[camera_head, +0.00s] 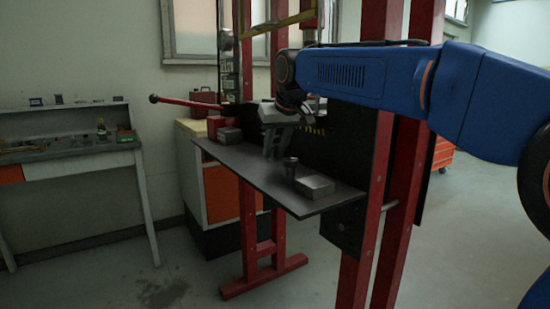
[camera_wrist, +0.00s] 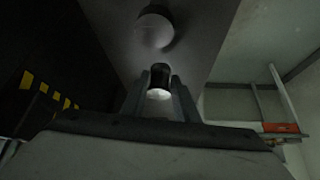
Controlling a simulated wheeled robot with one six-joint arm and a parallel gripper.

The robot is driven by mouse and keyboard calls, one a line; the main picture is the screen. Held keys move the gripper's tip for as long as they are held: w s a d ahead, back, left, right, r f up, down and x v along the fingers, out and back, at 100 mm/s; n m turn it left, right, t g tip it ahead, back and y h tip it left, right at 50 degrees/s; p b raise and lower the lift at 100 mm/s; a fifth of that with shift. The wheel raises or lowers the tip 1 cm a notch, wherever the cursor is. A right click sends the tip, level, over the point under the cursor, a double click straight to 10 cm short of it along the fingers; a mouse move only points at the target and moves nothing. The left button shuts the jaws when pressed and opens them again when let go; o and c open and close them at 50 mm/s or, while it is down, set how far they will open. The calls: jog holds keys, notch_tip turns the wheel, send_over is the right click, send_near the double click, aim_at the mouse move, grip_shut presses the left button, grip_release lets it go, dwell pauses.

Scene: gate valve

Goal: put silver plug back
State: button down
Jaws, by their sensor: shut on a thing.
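My gripper (camera_head: 272,152) is over the dark metal table plate of a red-framed stand, fingers pointing down. In the wrist view its two fingers (camera_wrist: 164,90) are shut on the silver plug (camera_wrist: 158,94), a small piece with a bright pale end and a dark round part beyond it. In the head view the plug is too small and dark to make out between the fingers. A short upright cylinder (camera_head: 290,167) stands on the plate just right of the fingers. A round pale top (camera_wrist: 155,30) shows beyond the fingertips in the wrist view, apart from them.
The table plate (camera_head: 245,172) has a grey block (camera_head: 315,186) at its near right and another block (camera_head: 230,135) at its far left. Red posts (camera_head: 381,180) rise close on the right. A red lever (camera_head: 185,102) sticks out left. The plate's left middle is clear.

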jog(key=shift+f, duration=1.35)
jog(key=shift+f, duration=0.1)
jog(key=c, duration=1.4)
grip_release()
jog(key=v, duration=1.2)
